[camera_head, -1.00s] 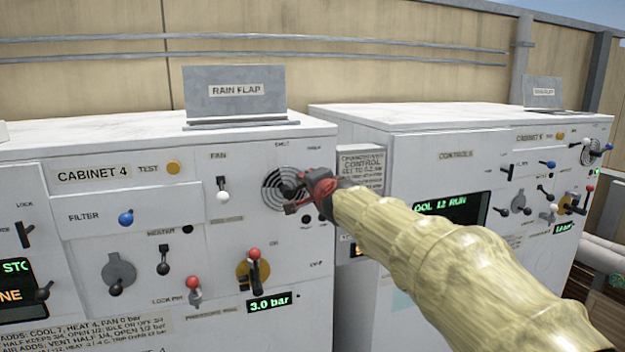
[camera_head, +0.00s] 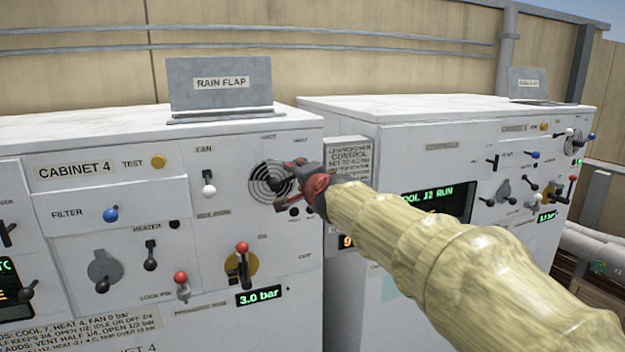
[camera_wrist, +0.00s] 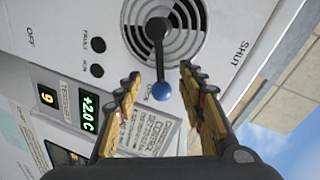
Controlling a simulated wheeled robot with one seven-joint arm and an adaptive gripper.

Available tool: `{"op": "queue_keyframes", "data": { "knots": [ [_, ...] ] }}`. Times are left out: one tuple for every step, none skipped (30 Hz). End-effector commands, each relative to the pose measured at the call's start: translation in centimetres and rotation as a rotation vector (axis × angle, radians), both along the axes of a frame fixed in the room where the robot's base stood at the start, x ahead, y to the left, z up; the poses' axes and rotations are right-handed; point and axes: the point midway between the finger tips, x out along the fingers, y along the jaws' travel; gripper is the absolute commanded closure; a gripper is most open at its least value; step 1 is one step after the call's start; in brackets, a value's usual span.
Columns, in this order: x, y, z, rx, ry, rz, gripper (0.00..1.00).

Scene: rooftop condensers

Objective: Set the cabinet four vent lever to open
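The cabinet 4 vent is a round slotted grille (camera_head: 266,183) at the upper right of the cabinet front; it also shows in the wrist view (camera_wrist: 190,22). Its dark vent lever (camera_wrist: 158,50) ends in a blue ball knob (camera_wrist: 162,92). In the wrist view the lever points down from its pivot, toward a partly hidden label beside the knob. A SHUT label (camera_wrist: 238,52) is off to the right. My gripper (camera_wrist: 160,76) is open, with one finger on each side of the lever and gaps to both. In the head view my gripper (camera_head: 293,184) covers part of the vent.
Cabinet 4 (camera_head: 80,170) has other levers close by, including a red-knobbed one (camera_head: 243,262) below the vent and a fan switch (camera_head: 208,186). A control box (camera_head: 347,155) and a second cabinet (camera_head: 400,115) stand to the right. A rain flap (camera_head: 220,85) stands on top.

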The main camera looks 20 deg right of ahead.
Motion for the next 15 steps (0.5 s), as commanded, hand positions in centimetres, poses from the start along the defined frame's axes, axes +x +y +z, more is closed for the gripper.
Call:
{"op": "queue_keyframes", "data": {
  "knots": [
    [-0.9,0.1,0.3,-0.001,-0.001,0.0,0.6],
    [-1.5,0.1,0.4,-0.001,-0.002,0.0,0.6],
    [-2.2,0.2,0.5,-0.001,-0.002,0.0,0.6],
    [-2.6,0.2,0.6,-0.002,-0.002,0.0,0.6],
    [-3.1,0.2,0.7,-0.002,-0.001,0.001,0.6],
    [-3.7,0.3,0.7,-0.001,-0.001,0.001,0.6],
    [-4.1,0.3,0.8,-0.002,-0.001,0.0,0.6],
    [-4.6,0.3,0.9,-0.002,-0.001,0.0,0.6],
    [-5.3,0.4,1.1,-0.002,-0.002,0.001,0.6],
    [-5.8,0.4,1.2,-0.002,-0.003,0.001,0.6],
    [-6.2,0.4,1.2,-0.002,-0.002,0.001,0.6],
    [-6.7,0.4,1.3,-0.002,-0.002,0.001,0.6],
    [-7.1,0.4,1.3,-0.002,-0.002,0.001,0.6],
    [-7.5,0.5,1.4,-0.001,-0.002,0.001,0.6],
    [-7.9,0.5,1.5,-0.002,-0.002,0.001,0.6]
  ]
}}
